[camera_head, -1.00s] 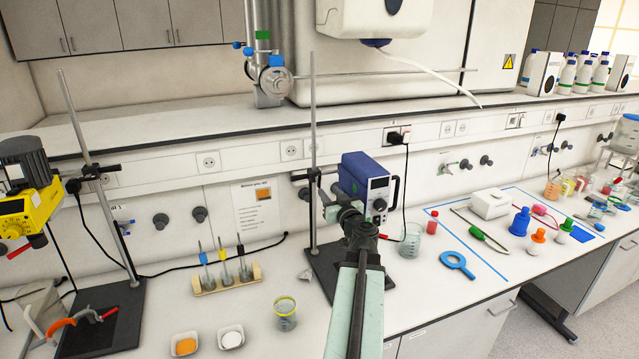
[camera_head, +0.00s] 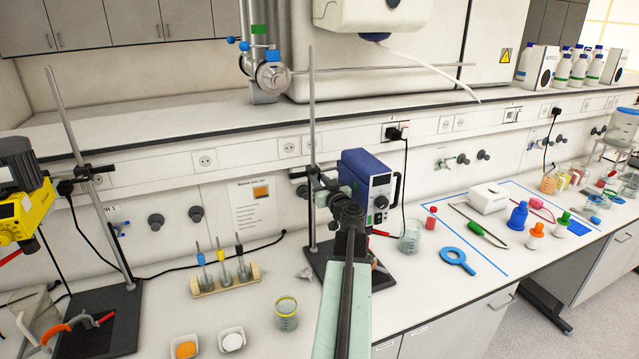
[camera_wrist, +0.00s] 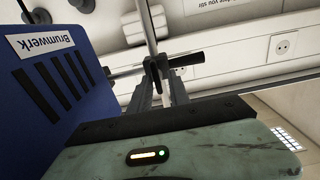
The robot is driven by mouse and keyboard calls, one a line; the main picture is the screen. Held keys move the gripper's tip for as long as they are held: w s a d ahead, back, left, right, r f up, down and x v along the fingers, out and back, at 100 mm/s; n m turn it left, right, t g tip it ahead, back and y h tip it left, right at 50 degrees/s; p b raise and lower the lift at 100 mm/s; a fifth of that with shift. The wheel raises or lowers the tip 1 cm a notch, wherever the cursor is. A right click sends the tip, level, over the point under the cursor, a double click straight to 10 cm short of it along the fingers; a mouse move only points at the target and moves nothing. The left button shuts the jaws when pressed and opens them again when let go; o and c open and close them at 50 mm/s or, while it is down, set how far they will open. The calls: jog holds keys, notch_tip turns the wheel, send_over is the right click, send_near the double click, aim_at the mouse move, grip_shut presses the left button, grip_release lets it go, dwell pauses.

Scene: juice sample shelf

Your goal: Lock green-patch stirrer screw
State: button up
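The blue stirrer motor box (camera_head: 366,172) is mounted on a stand rod (camera_head: 312,120) in the middle of the bench. A dark clamp (camera_head: 318,180) joins it to the rod. In the wrist view the box (camera_wrist: 50,85) fills the left, with upside-down "Brumwerk" lettering. My gripper (camera_wrist: 162,85) reaches to the clamp, and a dark, handle-like piece (camera_wrist: 158,68) shows between its separated fingertips. I cannot tell whether the fingers touch it. In the head view my arm hides the gripper's tips and part of the stand. I cannot make out a green patch on the box.
A yellow stirrer motor (camera_head: 22,215) hangs on another stand at the left. A wooden rack with stirring tools (camera_head: 226,280), a beaker (camera_head: 286,315) and two small dishes (camera_head: 233,340) stand in front.

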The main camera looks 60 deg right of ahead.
jog(key=shift+s, duration=0.1)
grip_shut()
jog(key=shift+s+a+r, duration=0.1)
jog(key=shift+s+a, duration=0.05)
jog(key=shift+s, duration=0.05)
jog(key=shift+m, duration=0.5)
jog(key=shift+s+d+m, duration=0.1)
jog(key=shift+d+m, duration=0.05)
jog(key=shift+m, duration=4.05)
jog(key=shift+s+d+m, duration=0.1)
jog(key=shift+m, duration=4.1)
jog(key=shift+f+b, duration=0.2)
jog(key=shift+b, duration=0.1)
